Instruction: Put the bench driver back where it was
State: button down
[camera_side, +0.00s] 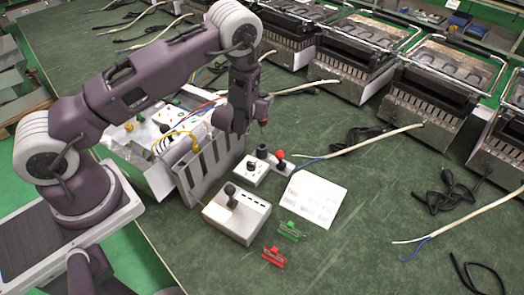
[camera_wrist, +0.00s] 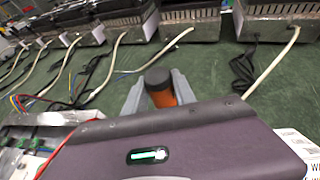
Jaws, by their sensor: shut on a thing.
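My gripper (camera_wrist: 160,94) is shut on the bench driver (camera_wrist: 159,86), which has a dark cap and an orange handle, in the wrist view. In the side view my gripper (camera_side: 262,104) holds it above the bench, its thin shaft pointing down. Under it stands a small grey block (camera_side: 270,160) with a black round part and a red knob on top. The driver's tip appears apart from this block. Whether the black part is a holder for the driver cannot be told.
An opened heating unit (camera_side: 205,165) with coloured wires stands left of my gripper. A switch box (camera_side: 237,213), a white sheet (camera_side: 314,199), a green clip (camera_side: 289,231) and a red clip (camera_side: 273,257) lie in front. Several grill units line the back.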

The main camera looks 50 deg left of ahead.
aim_at(260, 125)
notch_tip(260, 125, down, 10)
jog(key=shift+r, duration=0.2)
jog(key=shift+f, duration=0.25)
jog(key=c, duration=1)
grip_release()
jog(key=shift+f, duration=0.15)
